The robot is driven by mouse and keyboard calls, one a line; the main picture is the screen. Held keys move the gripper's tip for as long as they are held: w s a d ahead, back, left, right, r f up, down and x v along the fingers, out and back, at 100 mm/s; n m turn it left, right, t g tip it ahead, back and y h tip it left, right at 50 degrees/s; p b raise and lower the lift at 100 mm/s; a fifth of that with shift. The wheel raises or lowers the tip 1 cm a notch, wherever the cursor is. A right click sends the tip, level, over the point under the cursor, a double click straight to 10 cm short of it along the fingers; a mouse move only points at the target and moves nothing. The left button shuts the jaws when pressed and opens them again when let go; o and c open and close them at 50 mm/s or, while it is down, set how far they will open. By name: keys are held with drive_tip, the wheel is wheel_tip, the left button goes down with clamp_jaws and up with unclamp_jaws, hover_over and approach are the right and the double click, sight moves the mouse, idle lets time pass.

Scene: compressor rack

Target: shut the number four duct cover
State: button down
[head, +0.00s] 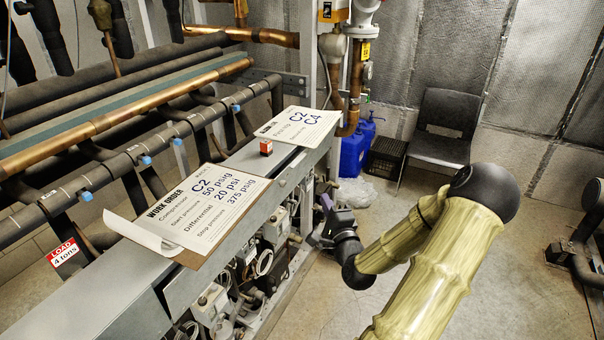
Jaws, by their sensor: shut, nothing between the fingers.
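A long grey metal duct (136,262) runs from the lower left to the middle of the picture along the front of the rack. I see no number four on it, so I cannot tell which part is the number four cover or how that cover stands. Two printed cards lie on its top and hide parts of it. My gripper (316,238) is shut and empty. In the picture it is to the right of the duct, in front of the valves and wiring below. My forearm comes in from the lower right. The fingertips are small and partly unclear.
The larger work order card (207,206) overhangs the duct edge; the smaller card (297,125) lies farther back. A small orange-red box (265,147) is between them. Exposed fittings (263,262) sit below the duct. A chair (440,130) and blue jugs (354,152) stand behind. Floor right is mostly clear.

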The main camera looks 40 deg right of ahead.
drive_tip(key=shift+w, duration=0.1)
drive_tip(key=a+p+x, duration=0.1)
drive_tip(key=p+x, duration=0.1)
drive_tip(key=x, duration=0.4)
drive_tip(key=w+a+p+x, duration=0.1)
drive_tip(key=p+x, duration=0.2)
drive_tip(key=x, duration=0.3)
drive_tip(key=shift+w+a+p, duration=0.15)
drive_tip(key=shift+w+p, duration=0.15)
drive_tip(key=shift+p, duration=0.05)
drive_tip(key=shift+r, duration=0.2)
